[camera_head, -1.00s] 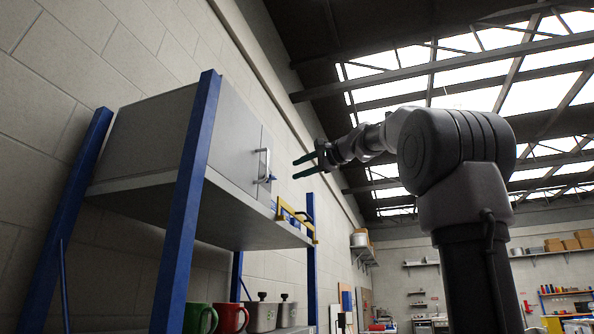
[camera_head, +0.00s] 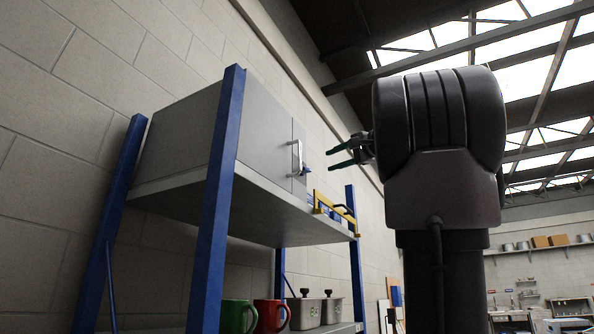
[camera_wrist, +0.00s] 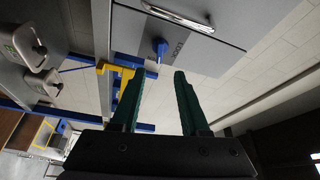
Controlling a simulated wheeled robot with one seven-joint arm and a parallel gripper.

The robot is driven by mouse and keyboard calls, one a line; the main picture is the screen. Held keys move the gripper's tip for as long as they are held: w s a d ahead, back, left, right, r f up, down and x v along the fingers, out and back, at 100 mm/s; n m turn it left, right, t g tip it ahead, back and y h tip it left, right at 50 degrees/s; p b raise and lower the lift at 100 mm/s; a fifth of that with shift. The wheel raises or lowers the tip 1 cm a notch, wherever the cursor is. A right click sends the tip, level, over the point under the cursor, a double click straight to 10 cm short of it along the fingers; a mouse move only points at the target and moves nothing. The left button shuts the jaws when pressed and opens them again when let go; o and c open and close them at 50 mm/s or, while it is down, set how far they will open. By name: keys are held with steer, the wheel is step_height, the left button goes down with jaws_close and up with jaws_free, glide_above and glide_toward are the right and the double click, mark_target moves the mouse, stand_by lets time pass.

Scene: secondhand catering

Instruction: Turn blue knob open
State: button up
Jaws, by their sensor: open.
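The blue knob (camera_wrist: 160,47) sits on the grey cabinet door (camera_wrist: 215,40) beside a "LOCK" label in the wrist view. In the head view the blue knob (camera_head: 305,171) shows small at the door's right side, next to the silver handle (camera_head: 296,158). The silver handle also shows in the wrist view (camera_wrist: 178,17). My gripper (camera_head: 340,160) is open and empty, to the right of the knob and apart from it. Its two green fingers (camera_wrist: 158,88) point toward the cabinet in the wrist view, with the knob beyond their tips.
The cabinet (camera_head: 185,130) stands on a shelf with blue posts (camera_head: 218,200). A yellow bar (camera_head: 335,212) lies on the shelf close below my gripper. Green (camera_head: 234,316) and red (camera_head: 269,314) mugs and metal pots (camera_head: 304,312) stand on the lower shelf.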

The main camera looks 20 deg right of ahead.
mark_target(308, 169)
steer(key=x, duration=1)
steer(key=shift+w+a+r, duration=0.1)
steer(key=shift+w, duration=0.05)
jaws_close()
